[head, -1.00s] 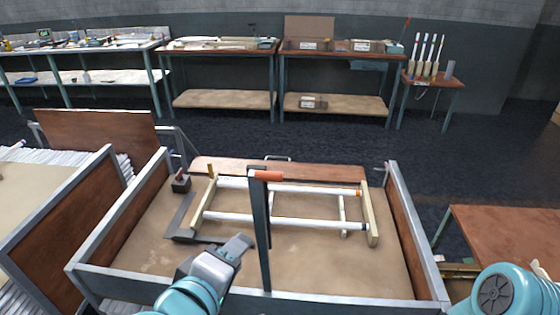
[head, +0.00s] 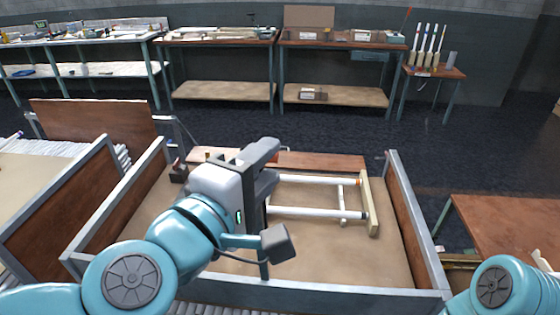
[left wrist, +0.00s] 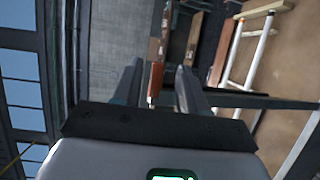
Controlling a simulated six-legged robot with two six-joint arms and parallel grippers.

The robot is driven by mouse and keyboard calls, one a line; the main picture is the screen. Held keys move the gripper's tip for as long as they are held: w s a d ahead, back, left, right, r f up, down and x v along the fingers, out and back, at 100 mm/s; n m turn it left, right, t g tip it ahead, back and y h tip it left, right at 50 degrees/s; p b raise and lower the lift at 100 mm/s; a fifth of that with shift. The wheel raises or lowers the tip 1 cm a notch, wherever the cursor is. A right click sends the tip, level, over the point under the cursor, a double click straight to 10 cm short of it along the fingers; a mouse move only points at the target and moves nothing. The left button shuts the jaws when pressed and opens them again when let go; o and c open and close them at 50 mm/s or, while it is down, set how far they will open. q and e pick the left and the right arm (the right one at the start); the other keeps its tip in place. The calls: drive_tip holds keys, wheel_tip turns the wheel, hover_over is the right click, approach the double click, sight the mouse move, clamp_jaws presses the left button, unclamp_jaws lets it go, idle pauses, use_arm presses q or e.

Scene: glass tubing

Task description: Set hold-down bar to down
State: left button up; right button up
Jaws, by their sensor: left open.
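The hold-down bar is a dark upright bar; its lower part (head: 264,268) shows at the near side of the tray, with its upper part hidden behind my left gripper (head: 264,162). In the left wrist view the dark bar (left wrist: 262,101) comes in from the right, and its orange handle (left wrist: 156,78) appears between the two open fingers (left wrist: 158,88). I cannot tell whether the fingers touch it. Two white tubes (head: 318,213) lie across a wooden frame (head: 368,205) in the tray. My right gripper is out of view.
The tray has raised walls, with a grey near rim (head: 350,293) and a brown right side (head: 408,215). A small dark block (head: 179,172) stands at its back left. A brown table (head: 500,225) is to the right. Workbenches (head: 225,90) line the far wall.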

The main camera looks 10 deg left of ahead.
use_arm(q)
drive_tip(key=x, duration=0.3)
drive_tip(key=shift+w+d, duration=0.15)
drive_tip(key=shift+w, duration=0.15)
drive_tip(key=shift+w+d+r, duration=0.1)
drive_tip(key=shift+w+d, duration=0.05)
drive_tip(key=shift+w, duration=0.15)
